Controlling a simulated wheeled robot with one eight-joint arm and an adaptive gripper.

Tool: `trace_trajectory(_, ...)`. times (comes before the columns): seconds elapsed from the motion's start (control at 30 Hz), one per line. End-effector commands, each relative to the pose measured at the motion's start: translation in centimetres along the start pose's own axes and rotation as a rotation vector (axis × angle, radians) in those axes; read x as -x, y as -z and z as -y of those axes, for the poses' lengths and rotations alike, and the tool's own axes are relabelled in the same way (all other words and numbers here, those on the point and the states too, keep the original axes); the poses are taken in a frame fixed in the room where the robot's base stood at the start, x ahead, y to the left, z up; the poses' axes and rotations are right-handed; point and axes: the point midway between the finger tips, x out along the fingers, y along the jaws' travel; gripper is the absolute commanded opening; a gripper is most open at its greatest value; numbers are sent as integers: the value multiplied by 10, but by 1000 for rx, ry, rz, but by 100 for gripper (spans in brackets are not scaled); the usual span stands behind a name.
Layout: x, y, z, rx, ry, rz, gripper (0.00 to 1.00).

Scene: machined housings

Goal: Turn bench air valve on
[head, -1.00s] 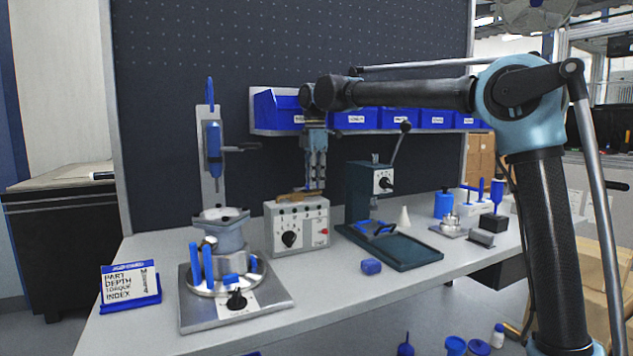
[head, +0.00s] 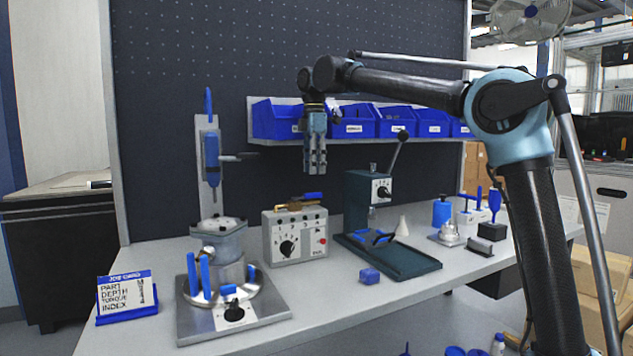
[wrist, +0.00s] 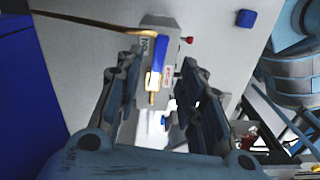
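The bench air valve is a brass fitting (head: 292,205) with a blue lever (head: 313,196), on top of the grey control box (head: 283,240). In the wrist view the blue lever (wrist: 158,53) shows between my fingers, and the brass part (wrist: 152,88) lies roughly in line with it. My gripper (head: 316,172) points down just above the valve, apart from it in the head view. In the wrist view my gripper (wrist: 160,62) has its two fingers spread wide with nothing held between them.
Blue bins (head: 352,121) hang on a rail behind my gripper. A dark green press (head: 368,205) stands right of the box, and a fixture with blue pins (head: 222,270) stands left. A blue block (head: 370,275) lies on the bench (head: 350,310) in front.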

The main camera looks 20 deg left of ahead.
Motion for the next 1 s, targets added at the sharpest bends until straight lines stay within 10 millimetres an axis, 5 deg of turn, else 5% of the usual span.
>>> trace_trajectory(0.3, 38, -1, -1, -1, 0, 0, 36)
trace_trajectory(0.73, 45, -1, -1, -1, 0, 0, 36)
trace_trajectory(0.9, 45, -2, 2, -1, -7, -9, 0)
trace_trajectory(1.0, 44, -4, 7, 0, -26, -32, 0)
